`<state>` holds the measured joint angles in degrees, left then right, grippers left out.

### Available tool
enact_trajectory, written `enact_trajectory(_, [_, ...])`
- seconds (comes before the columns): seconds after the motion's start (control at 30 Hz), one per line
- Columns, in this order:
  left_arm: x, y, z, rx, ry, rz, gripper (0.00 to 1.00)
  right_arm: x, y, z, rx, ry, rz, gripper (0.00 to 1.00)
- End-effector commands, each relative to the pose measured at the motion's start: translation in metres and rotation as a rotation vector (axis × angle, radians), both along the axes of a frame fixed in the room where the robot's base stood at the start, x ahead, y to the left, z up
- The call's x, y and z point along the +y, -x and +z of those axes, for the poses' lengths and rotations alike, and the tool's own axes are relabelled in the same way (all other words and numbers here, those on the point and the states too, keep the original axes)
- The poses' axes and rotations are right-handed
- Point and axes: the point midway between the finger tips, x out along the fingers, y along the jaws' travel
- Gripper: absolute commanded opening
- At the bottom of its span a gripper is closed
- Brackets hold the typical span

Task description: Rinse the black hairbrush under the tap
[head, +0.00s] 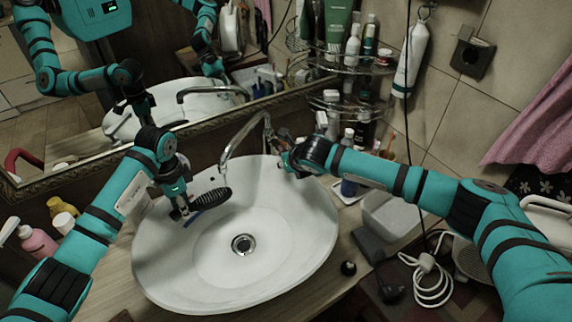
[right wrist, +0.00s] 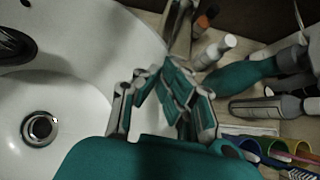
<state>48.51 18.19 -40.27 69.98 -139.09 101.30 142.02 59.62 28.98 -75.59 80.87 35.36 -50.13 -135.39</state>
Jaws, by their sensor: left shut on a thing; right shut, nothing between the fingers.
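The black hairbrush (head: 213,199) is held over the left part of the white basin (head: 318,245), its bristled head pointing right. My left gripper (head: 182,210) is shut on it. The brush's dark head also shows at the left edge of the right wrist view (right wrist: 14,46). The metal tap (head: 238,138) stands at the back rim, its spout arching left and down, with its end a little above and behind the brush. No water stream is visible. My right gripper (head: 285,161) is shut and empty beside the tap's base; its fingers show in the right wrist view (right wrist: 165,92).
A wire corner shelf (head: 345,68) with bottles stands behind the tap. Bottles and colourful cups (right wrist: 245,145) crowd the counter right of the basin. A pink bottle (head: 37,241) stands at the left. A white cable (head: 432,285) lies at the right. The basin's middle is clear.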

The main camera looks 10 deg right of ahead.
Motion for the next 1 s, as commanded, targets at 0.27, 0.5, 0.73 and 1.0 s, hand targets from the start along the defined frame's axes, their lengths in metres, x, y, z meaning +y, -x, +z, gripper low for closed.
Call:
enact_trajectory(0.27, [0.0,0.0,0.0,0.0,0.0,0.0,0.0,0.001,-0.002,0.013,-0.002,0.0,0.001,0.0])
enact_trajectory(0.5, [0.0,0.0,0.0,0.0,0.0,0.0,0.0,-0.001,0.001,0.02,-0.004,-0.001,0.001,0.0])
enact_trajectory(0.73, [0.0,0.0,0.0,0.0,0.0,0.0,0.0,-0.008,0.022,0.055,-0.006,0.0,0.002,0.0])
enact_trajectory(1.0, [0.0,0.0,0.0,0.0,0.0,0.0,0.0,-0.014,0.044,0.09,-0.004,0.0,0.0,0.0])
